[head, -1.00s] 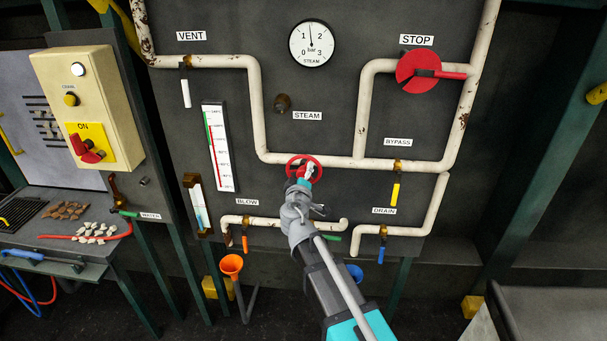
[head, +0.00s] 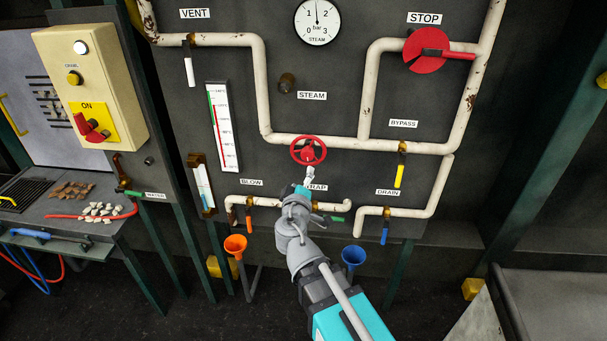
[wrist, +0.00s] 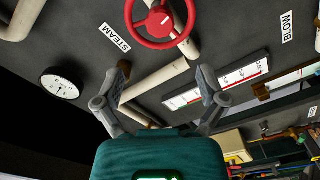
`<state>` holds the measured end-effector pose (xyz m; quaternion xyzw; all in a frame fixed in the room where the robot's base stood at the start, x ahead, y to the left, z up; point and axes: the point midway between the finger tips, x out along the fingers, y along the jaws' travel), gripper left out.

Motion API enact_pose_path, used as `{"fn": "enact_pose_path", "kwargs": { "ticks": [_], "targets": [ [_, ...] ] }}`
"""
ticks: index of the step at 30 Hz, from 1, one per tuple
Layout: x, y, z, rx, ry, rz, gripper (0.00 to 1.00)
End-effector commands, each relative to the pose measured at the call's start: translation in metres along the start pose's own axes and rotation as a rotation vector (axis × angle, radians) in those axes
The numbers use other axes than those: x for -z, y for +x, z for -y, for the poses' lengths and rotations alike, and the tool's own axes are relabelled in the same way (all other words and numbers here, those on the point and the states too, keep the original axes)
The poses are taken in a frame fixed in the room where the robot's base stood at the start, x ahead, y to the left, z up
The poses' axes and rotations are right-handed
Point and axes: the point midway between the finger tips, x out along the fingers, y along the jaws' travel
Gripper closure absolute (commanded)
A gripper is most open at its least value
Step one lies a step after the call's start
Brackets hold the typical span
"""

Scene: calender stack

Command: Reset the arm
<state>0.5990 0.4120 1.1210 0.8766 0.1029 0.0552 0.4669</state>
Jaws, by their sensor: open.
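My gripper (wrist: 165,80) is open and empty in the wrist view, its two fingers spread apart. In the head view my gripper (head: 302,190) is in front of the panel, below the red handwheel (head: 308,150) and partly over the TRAP label. The red round handwheel also shows in the wrist view (wrist: 150,40), beyond the fingertips and apart from them. Its white pipe runs across the grey panel behind it.
The STOP valve (head: 426,50) has a red lever pointing right. Yellow (head: 400,176) and blue (head: 384,232) handles hang at BYPASS and DRAIN. An orange funnel (head: 235,245) and a blue funnel (head: 353,257) stand below the panel. A control box (head: 90,90) is at the left.

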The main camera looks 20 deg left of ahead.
Motion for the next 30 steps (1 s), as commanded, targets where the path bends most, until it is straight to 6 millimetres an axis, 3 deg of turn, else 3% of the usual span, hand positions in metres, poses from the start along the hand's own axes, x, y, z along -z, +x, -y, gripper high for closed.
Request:
{"fn": "enact_pose_path", "kwargs": {
  "ticks": [15,20,26,30],
  "targets": [
    [-0.001,-0.001,0.000,0.000,0.001,0.002,0.09],
    [-0.012,0.002,-0.005,-0.006,0.013,0.035,0.09],
    [-0.058,0.011,-0.022,-0.024,0.062,0.167,0.09],
    [-0.110,0.016,-0.037,-0.035,0.119,0.319,0.09]
  ]
}}
